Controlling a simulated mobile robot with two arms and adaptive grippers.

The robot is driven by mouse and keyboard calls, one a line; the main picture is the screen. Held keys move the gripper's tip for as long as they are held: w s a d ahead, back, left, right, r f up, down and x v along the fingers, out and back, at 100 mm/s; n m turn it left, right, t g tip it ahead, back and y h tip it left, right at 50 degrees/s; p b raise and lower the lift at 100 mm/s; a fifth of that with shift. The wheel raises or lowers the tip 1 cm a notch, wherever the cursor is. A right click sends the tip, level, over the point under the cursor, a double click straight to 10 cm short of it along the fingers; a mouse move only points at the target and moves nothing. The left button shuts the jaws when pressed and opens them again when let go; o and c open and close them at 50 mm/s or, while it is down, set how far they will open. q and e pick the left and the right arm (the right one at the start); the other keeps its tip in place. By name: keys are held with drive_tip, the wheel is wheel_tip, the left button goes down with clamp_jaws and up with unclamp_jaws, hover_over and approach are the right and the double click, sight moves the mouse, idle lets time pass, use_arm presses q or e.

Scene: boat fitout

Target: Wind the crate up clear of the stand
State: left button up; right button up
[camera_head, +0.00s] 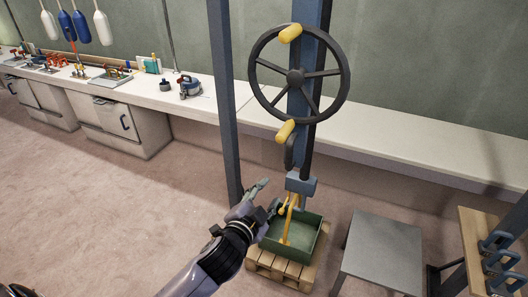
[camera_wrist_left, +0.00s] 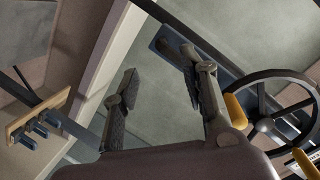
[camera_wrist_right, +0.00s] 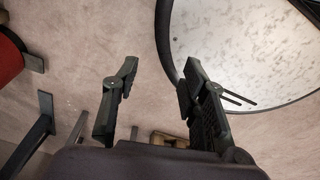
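The green crate (camera_head: 311,244) sits on a slatted wooden stand (camera_head: 272,273), with yellow slings (camera_head: 290,226) rising to a blue block (camera_head: 300,184). Above it a black handwheel (camera_head: 258,96) is mounted on a blue post, with one yellow grip (camera_head: 290,33) at its top and another yellow grip (camera_head: 285,130) below. The wheel also shows at right in the left wrist view (camera_wrist_left: 265,125). My left gripper (camera_head: 267,197) is open and empty, appearing in front of the crate's left side and below the wheel. My right gripper (camera_wrist_right: 160,90) is open and empty; it is outside the head view.
A long white workbench (camera_head: 400,134) with tools runs along the wall behind. A dark upright post (camera_head: 225,100) stands left of the wheel. A grey table (camera_head: 380,250) and a wooden rack with blue clamps (camera_head: 497,262) stand right of the crate. Floor at left is clear.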

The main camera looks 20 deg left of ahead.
sight(279, 140)
use_arm(q)
drive_tip(key=s+r+t+p, duration=0.1)
drive_tip(key=s+r+t, duration=0.15)
drive_tip(key=r, duration=1.15)
drive_tip(key=shift+w+d, duration=0.25)
drive_tip(key=shift+w, duration=1.15)
drive_tip(key=shift+w+d, duration=0.2)
drive_tip(key=shift+w, duration=1.15)
drive_tip(key=w, duration=0.3)
drive_tip(key=shift+w+p, duration=0.15)
drive_tip(key=shift+p, duration=0.2)
drive_tip(key=shift+w+f, duration=0.1)
drive_tip(key=shift+w, duration=1.15)
use_arm(e)
drive_tip(key=shift+s+d+r, duration=0.15)
drive_tip(key=shift+s+r, duration=0.05)
drive_tip(key=shift+r, duration=0.45)
drive_tip(key=shift+s+d+r, duration=0.15)
drive_tip(key=shift+s+r, duration=0.05)
drive_tip(key=shift+r, duration=0.45)
